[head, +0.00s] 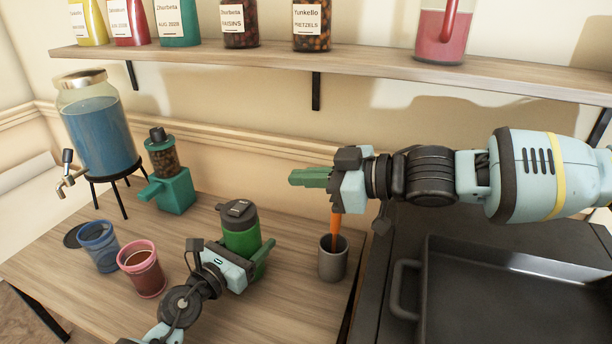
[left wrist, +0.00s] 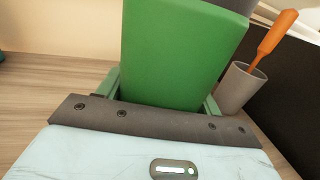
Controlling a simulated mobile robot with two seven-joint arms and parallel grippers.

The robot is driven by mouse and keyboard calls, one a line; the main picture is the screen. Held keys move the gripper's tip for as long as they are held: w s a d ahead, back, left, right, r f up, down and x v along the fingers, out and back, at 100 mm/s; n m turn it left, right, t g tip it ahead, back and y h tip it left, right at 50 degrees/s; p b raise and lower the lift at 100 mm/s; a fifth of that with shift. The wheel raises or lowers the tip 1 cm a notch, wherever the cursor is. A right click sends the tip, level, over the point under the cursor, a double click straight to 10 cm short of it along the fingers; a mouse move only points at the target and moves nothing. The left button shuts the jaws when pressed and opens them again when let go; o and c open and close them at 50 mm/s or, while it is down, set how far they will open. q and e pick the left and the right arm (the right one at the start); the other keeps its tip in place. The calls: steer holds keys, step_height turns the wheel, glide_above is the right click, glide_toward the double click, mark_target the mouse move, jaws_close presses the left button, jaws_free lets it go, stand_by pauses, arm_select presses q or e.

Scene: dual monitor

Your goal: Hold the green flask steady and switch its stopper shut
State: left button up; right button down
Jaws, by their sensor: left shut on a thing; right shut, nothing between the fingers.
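The green flask (head: 240,240) stands upright on the wooden counter with a dark grey lid (head: 238,211) on top. Whether its stopper is open or shut is too small to tell. My left gripper (head: 247,262) is shut on the flask's body from the front; one green finger shows along its right side. The left wrist view shows the flask (left wrist: 180,52) between the two fingers, its top cut off by the frame. My right gripper (head: 305,177) is shut and empty, in the air above and to the right of the flask, pointing left.
A grey cup (head: 333,264) with an orange-handled utensil (head: 335,226) stands right of the flask. A pink cup (head: 142,272) and a blue cup (head: 99,250) stand left. A teal grinder (head: 174,191) and blue dispenser (head: 100,135) are behind. A shelf (head: 350,66) runs above; a dark pan (head: 430,285) is right.

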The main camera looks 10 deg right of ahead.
arm_select(q)
steer(key=o, duration=1.4)
steer(key=shift+a, duration=0.1)
